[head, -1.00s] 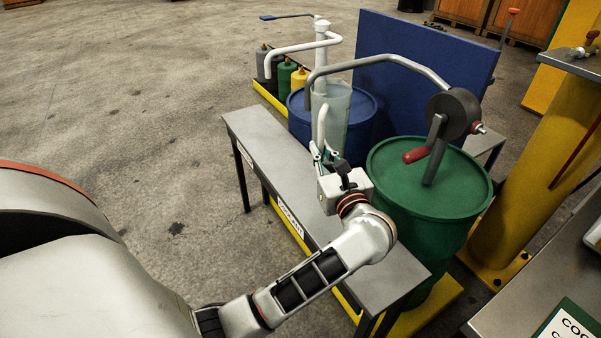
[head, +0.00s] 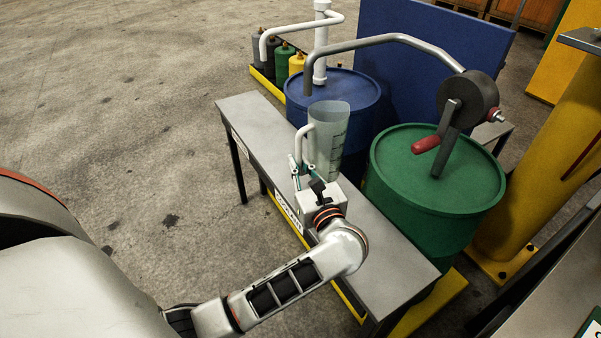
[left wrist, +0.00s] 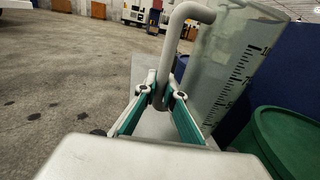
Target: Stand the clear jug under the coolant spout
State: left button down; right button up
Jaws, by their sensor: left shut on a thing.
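The clear jug (head: 330,142) is upright, with a white handle on its left side and dark measuring marks. My left gripper (head: 302,166) is shut on the lower part of that handle. In the left wrist view the fingers (left wrist: 168,97) close around the handle, and the jug wall (left wrist: 226,62) rises just beyond. The grey coolant spout (head: 308,88) comes from the crank pump on the green drum and ends in a downturned tip, just above and left of the jug's rim in the picture. I cannot tell whether the jug's base touches the bench. My right gripper is out of view.
The grey bench (head: 255,125) bears a label on its front edge; its left end is clear. Behind it stand a blue drum (head: 360,92) with a white pipe and a green drum (head: 430,185) with a red-handled crank. A blue panel (head: 420,55) stands at the back.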

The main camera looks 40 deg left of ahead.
pick_arm(q)
jog(key=shift+f+b, duration=0.35)
jog(key=shift+f, duration=1.4)
jog(key=c, duration=2.1)
grip_release()
jog(key=shift+r, duration=0.1)
jog(key=shift+c, duration=0.2)
jog(key=shift+r, duration=0.1)
